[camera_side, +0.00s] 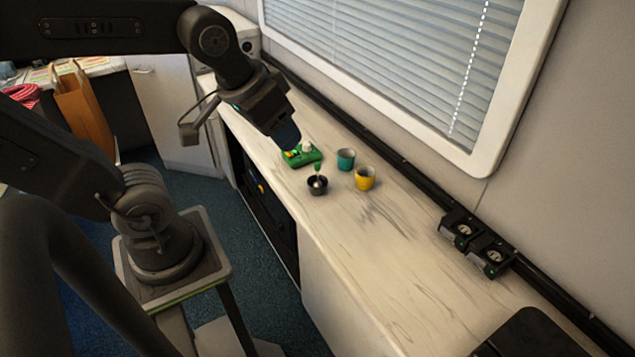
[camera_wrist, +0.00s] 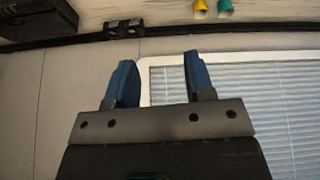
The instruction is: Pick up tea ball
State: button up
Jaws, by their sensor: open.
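My gripper (camera_side: 289,142) is above the counter, up and to the left of the bowl in the picture, near the green tray (camera_side: 312,158). In the wrist view my gripper (camera_wrist: 160,72) has its two blue fingers spread apart with nothing between them. The tea ball and bowl do not show in the wrist view.
A teal cup (camera_side: 346,160) and a yellow cup (camera_side: 365,179) stand right of the bowl. Small items lie on the green tray. A black rail (camera_side: 400,180) with sockets (camera_side: 475,244) runs along the wall below the window blinds (camera_side: 400,60). The near counter (camera_side: 390,270) is clear.

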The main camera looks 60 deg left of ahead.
jog(key=w+a+f+n+g, duration=0.25)
jog(key=w+a+n, duration=0.4)
jog(key=w, duration=0.45)
jog(key=n+g, duration=0.3)
jog(key=n, duration=0.9)
send_over(318, 162)
notch_tip(318, 162, down, 16)
jog(key=f, duration=0.7)
jog(key=shift+w+d+f, duration=0.1)
jog(key=shift+d+f, duration=0.2)
jog(key=shift+d, duration=0.05)
jog(key=shift+a+f, duration=0.2)
jog(key=shift+f, duration=1.35)
jog(key=shift+a+f, duration=0.2)
jog(key=shift+f, duration=1.3)
grip_shut()
